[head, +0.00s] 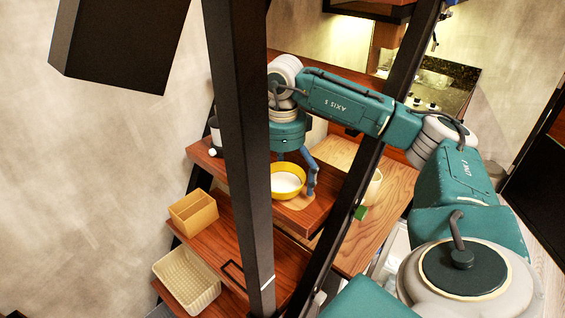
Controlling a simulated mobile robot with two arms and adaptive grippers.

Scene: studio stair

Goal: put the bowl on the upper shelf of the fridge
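A yellow bowl (287,182) with a white inside sits on a brown wooden shelf (318,213) of a stair-like rack, right of a thick black post. My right gripper (297,172) is over the bowl, pointing down. One blue finger reaches down beside the bowl's right rim; the other is mostly hidden near the bowl's far side. I cannot tell whether the fingers touch the bowl or how far apart they are. My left gripper is not in view. No fridge can be made out in this view.
A black post (243,150) stands in front of the shelves, and another black bar (352,200) slants to the right of the bowl. Lower shelves hold a tan divided box (193,212) and a cream basket (187,280). A pale wooden surface (345,240) lies right of the bowl.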

